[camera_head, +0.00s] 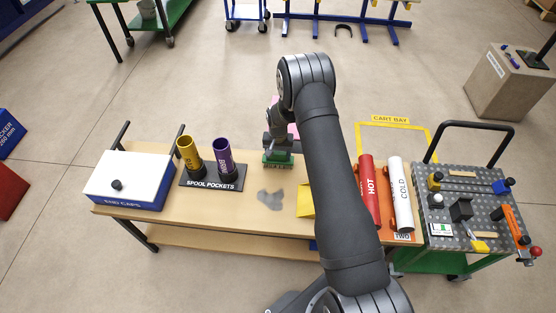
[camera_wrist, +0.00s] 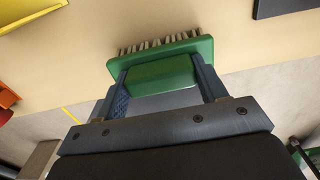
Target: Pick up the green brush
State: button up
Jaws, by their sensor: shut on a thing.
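The green brush (camera_head: 277,163) is at the bench's back edge, right of the spool pockets, below my gripper (camera_head: 278,151). In the wrist view the brush (camera_wrist: 162,58) has a green block with pale bristles pointing away from my gripper (camera_wrist: 161,75). The two fingers press on either side of its green grip, so my gripper is shut on it. I cannot tell whether the bristles touch the bench.
The wooden bench (camera_head: 232,212) holds a white and blue end-caps box (camera_head: 128,180), the spool-pockets rack (camera_head: 213,181) with yellow and purple pipes, a grey patch (camera_head: 270,199) and a yellow object (camera_head: 306,201).

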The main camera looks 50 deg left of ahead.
aim_at(279, 153)
notch_tip(279, 153, up, 5)
jog(key=shift+w+f, duration=0.1)
jog(key=shift+f, duration=0.1)
jog(key=w+d+r, duration=0.5)
jog(key=d+r, duration=0.1)
jog(key=d, duration=0.4)
jog(key=shift+w+r, duration=0.25)
jog(key=shift+w, duration=0.15)
